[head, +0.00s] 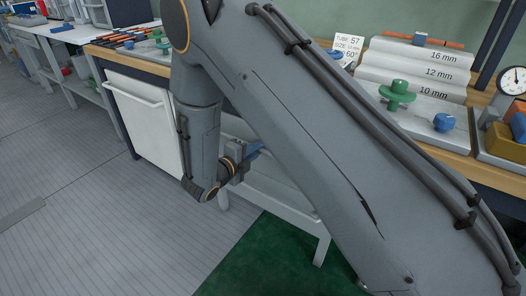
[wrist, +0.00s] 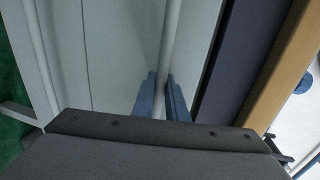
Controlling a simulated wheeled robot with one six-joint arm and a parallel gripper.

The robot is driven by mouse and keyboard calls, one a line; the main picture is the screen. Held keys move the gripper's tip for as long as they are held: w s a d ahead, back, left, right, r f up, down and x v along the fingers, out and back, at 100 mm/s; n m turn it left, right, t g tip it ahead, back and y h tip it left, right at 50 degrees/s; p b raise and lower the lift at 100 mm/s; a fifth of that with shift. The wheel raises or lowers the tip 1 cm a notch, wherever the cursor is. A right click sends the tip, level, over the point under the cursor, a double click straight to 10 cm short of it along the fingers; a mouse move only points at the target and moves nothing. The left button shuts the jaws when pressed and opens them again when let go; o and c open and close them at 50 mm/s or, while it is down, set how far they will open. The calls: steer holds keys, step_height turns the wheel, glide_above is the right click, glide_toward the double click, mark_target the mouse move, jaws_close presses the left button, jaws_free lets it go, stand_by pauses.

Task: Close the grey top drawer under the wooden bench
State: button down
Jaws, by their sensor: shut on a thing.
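The wooden bench (head: 460,165) runs across the right, with its wooden edge also in the wrist view (wrist: 283,65). The grey top drawer is mostly hidden behind my arm in the head view. In the wrist view its pale grey front (wrist: 118,50) shows, with a round bar handle (wrist: 172,30) running along it. My gripper (head: 254,153) is below the bench edge, and its blue fingers in the wrist view (wrist: 163,98) stand on both sides of the bar, shut on it. How far the drawer stands out cannot be told.
A white-fronted cabinet (head: 147,122) with a bar handle stands under the bench to the left. Stepped blocks (head: 410,75), a green knob part (head: 397,95) and a dial gauge (head: 512,80) are on the bench top. The grey floor (head: 90,220) at left is clear; a green mat (head: 250,262) lies below.

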steer(key=shift+w+d, duration=0.2)
steer(key=shift+w, duration=0.1)
steer(key=c, duration=2.1)
jaws_free()
steer(key=p+v, duration=0.1)
steer(key=v, duration=0.6)
steer(key=shift+s+a, duration=0.3)
